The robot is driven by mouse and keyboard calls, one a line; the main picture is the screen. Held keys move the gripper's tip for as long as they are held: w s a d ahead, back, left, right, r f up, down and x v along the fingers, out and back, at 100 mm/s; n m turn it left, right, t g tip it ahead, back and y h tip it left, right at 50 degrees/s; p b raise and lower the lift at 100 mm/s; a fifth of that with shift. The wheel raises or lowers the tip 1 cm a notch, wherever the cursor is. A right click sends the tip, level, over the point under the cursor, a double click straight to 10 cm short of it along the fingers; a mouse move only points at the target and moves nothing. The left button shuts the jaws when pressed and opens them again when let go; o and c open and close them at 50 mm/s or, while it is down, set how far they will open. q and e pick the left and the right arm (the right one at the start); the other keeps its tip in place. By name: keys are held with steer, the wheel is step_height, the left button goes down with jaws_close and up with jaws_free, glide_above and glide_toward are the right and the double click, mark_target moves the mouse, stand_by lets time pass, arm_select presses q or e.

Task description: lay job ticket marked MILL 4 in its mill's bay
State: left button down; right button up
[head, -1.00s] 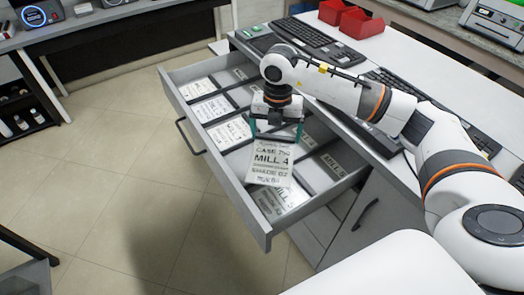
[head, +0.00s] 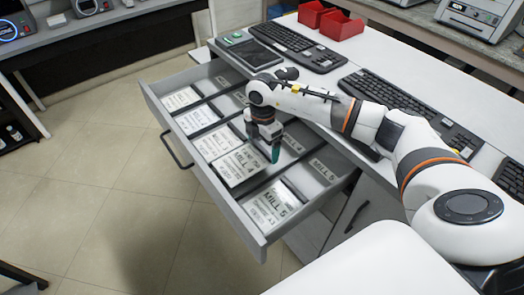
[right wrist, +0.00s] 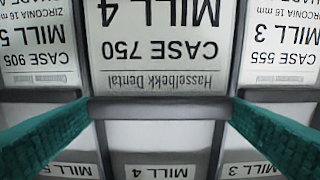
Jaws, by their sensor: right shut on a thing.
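The white job ticket marked MILL 4 (head: 238,166) is in or just above a bay of the open drawer (head: 237,222), between the MILL 5 ticket (head: 270,205) and the MILL 3 ticket (right wrist: 280,45). In the right wrist view the MILL 4 ticket (right wrist: 160,48) lines up with the bay label reading MILL 4 (right wrist: 160,171). I cannot tell whether the ticket touches the bay floor. My left gripper is not in view.
Dark dividers separate the drawer's bays, and several other tickets lie in them. Keyboards (head: 295,47), a dark tablet (head: 250,54) and red bins (head: 327,18) stand on the white counter. Open floor (head: 120,180) lies left of the drawer.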

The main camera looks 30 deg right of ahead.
step_height(320, 180, down, 4)
steer(key=shift+r+p, duration=0.1)
steer(key=shift+p, duration=0.35)
steer(key=o, duration=0.5)
steer(key=shift+o, duration=0.5)
steer(key=shift+r, duration=0.15)
step_height(320, 180, up, 12)
steer(key=shift+f+b, duration=0.1)
steer(key=shift+b, duration=1.1)
